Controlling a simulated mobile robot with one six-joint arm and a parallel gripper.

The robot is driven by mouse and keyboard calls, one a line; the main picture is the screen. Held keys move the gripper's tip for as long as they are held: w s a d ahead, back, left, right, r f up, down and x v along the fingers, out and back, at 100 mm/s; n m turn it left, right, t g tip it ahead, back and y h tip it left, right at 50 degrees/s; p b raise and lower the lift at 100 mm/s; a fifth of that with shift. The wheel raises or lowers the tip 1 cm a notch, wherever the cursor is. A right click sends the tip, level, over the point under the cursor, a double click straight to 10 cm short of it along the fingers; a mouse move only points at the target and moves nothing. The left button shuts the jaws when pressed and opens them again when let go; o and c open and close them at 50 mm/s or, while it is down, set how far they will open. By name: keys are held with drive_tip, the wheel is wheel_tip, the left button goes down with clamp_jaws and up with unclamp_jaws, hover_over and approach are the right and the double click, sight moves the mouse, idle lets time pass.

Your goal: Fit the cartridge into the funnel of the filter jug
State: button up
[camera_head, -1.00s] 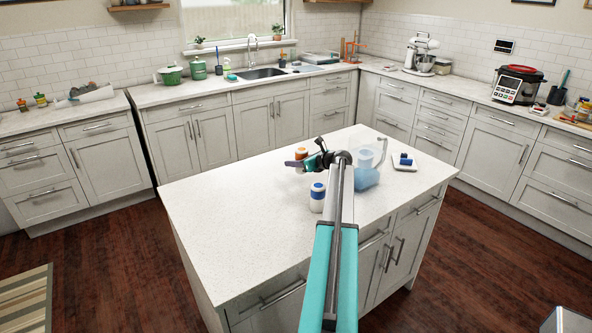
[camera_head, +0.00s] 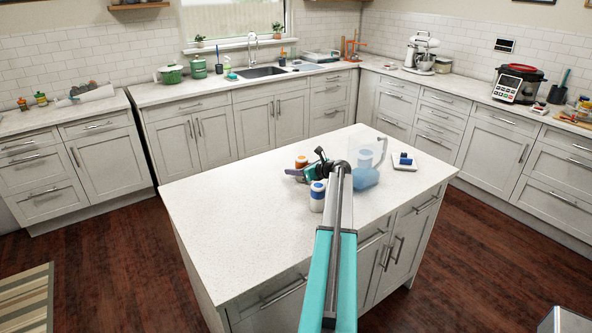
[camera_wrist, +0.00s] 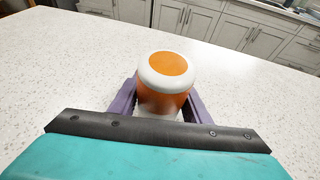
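My gripper (camera_head: 299,173) is over the island, its purple fingers (camera_wrist: 162,106) on both sides of a canister with an orange top, white band and orange body (camera_wrist: 166,72). It looks shut on this canister, which also shows in the head view (camera_head: 301,161). A similar white canister with blue parts (camera_head: 317,196) stands nearer on the island. The clear filter jug with a blue lower part (camera_head: 366,177) stands to the right, partly behind my arm. Its funnel is not clear at this size. I cannot tell for sure which canister is the cartridge.
A white tray (camera_head: 404,167) holding a small blue object (camera_head: 405,158) lies right of the jug. The left part of the island top (camera_head: 232,210) is clear. Counters with a sink (camera_head: 262,72) and appliances stand behind and to the right.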

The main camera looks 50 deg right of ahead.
drive_tip(key=shift+o, duration=1.3)
drive_tip(key=shift+r, duration=0.2)
drive_tip(key=b+v, duration=0.3)
drive_tip(key=v, duration=0.9)
drive_tip(key=shift+s+a+f, duration=0.1)
